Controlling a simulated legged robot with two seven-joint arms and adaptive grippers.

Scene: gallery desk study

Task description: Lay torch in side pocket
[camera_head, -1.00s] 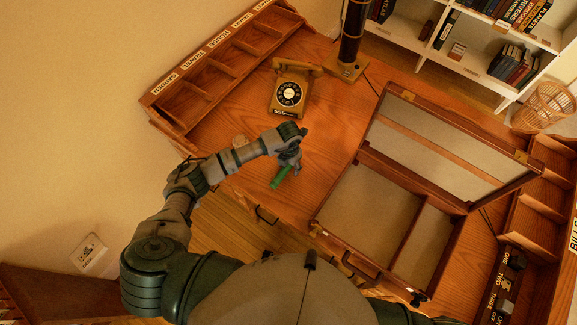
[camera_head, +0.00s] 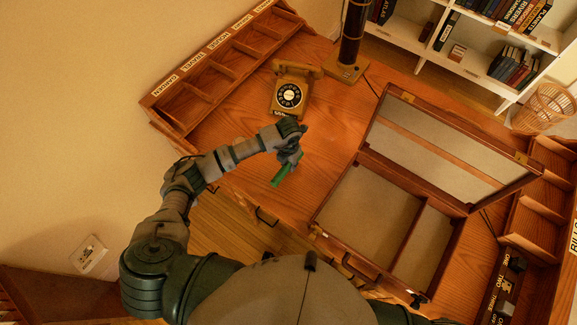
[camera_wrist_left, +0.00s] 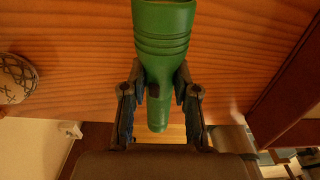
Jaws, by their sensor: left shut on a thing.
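The green torch (camera_head: 283,174) is held in my left gripper (camera_head: 290,160), over the desk to the left of the open case. In the left wrist view the torch (camera_wrist_left: 163,45) sits between the two fingers of the left gripper (camera_wrist_left: 160,88), its ribbed wide end towards the top. The open wooden case (camera_head: 316,222) has its lid raised at the back. A divider splits its empty base into a wide compartment (camera_head: 370,205) and a narrow side pocket (camera_head: 424,245) on the right. My right gripper cannot be made out.
A labelled wooden rack (camera_head: 200,98) lines the left edge. Another rack and a switch panel (camera_head: 503,285) are at the right. A patterned round object (camera_wrist_left: 14,80) shows in the wrist view.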

